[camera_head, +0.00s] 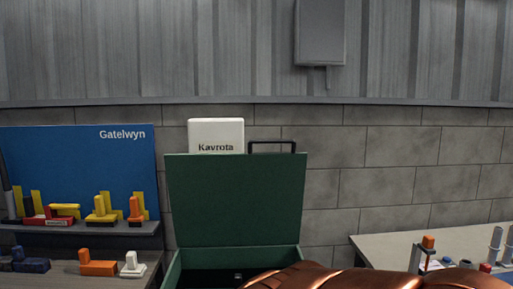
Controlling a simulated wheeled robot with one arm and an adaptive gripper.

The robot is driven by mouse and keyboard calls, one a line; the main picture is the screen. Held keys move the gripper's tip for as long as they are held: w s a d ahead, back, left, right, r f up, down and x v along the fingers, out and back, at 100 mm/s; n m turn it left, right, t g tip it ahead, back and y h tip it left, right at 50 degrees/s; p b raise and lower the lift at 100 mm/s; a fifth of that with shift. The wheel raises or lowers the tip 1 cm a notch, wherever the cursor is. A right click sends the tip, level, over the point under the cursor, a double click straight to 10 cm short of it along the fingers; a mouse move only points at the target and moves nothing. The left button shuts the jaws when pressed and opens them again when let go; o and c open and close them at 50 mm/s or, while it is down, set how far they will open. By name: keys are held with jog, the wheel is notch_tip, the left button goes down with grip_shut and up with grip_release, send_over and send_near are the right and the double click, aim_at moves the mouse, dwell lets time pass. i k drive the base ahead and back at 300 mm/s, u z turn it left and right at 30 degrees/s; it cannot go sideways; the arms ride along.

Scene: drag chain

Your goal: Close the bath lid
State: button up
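The bath lid (236,199) is a dark green panel in the middle of the head view. It stands upright, open, along the back of a green bath (172,273), whose upper rim shows at the bottom of the view. A black handle (272,143) sticks up from the lid's top edge at the right. A small pale item (238,277) shows inside the bath. My copper-coloured arm crosses the bottom right, in front of the bath's right part. My gripper is out of view.
A white box marked Kavrota (216,134) is behind the lid. At left, a blue Gatelwyn display (85,160) stands by a bench with several orange, white and dark items. At right, a pale table (390,246) holds small parts. A grey block wall is behind.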

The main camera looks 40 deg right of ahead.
aim_at(249, 198)
jog(key=i, duration=0.2)
jog(key=z, duration=2)
jog(key=i, duration=0.4)
jog(key=u, duration=2.35)
